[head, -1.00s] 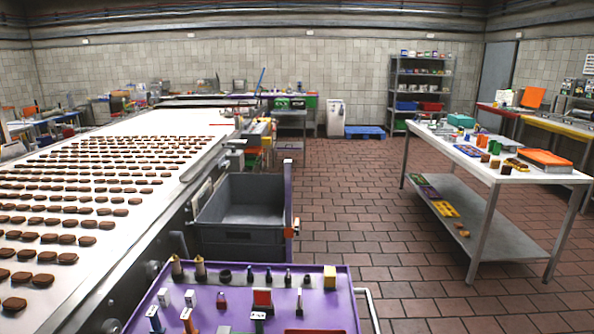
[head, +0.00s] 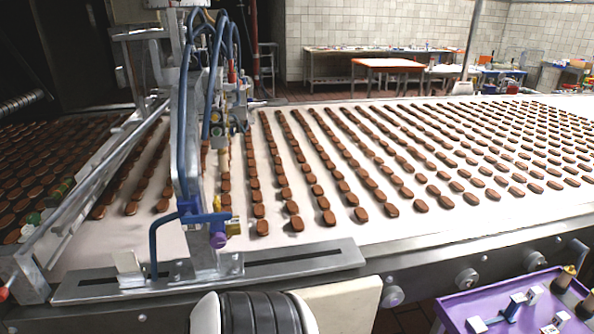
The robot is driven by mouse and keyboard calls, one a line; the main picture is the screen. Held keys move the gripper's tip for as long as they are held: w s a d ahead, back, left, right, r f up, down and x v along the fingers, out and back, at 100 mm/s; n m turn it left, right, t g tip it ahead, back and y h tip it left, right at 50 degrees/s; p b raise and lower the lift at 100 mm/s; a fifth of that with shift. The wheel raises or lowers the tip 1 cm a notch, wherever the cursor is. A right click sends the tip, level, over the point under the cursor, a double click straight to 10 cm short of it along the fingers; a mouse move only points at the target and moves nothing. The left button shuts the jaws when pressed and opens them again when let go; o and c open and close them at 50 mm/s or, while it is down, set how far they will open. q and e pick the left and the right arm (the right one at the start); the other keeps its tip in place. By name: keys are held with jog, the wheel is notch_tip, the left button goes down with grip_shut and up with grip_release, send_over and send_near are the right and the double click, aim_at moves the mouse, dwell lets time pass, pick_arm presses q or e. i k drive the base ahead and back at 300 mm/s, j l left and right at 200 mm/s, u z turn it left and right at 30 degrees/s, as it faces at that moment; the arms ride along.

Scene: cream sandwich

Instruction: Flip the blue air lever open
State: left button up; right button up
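The depositing machine (head: 190,150) stands over the left part of the conveyor, with blue hoses (head: 183,110) looping at its top. A blue bent bar (head: 153,245) rises at its near lower side and runs right to small blue and yellow fittings (head: 217,216). I cannot tell which blue part is the air lever, or whether it is open. Neither of my grippers is in view.
Rows of brown biscuits (head: 325,217) cover the white belt (head: 440,215). A metal slotted plate (head: 310,260) lies along the near edge. A purple cart (head: 470,305) with small parts stands at the lower right. Worktables (head: 385,64) stand at the back.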

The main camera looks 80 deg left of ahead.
aim_at(188, 219)
jog(key=u, duration=0.5)
jog(key=j+u, duration=0.1)
jog(key=u, duration=1.35)
jog(key=j+u, duration=0.1)
jog(key=u, duration=0.85)
jog(key=i+l, duration=0.05)
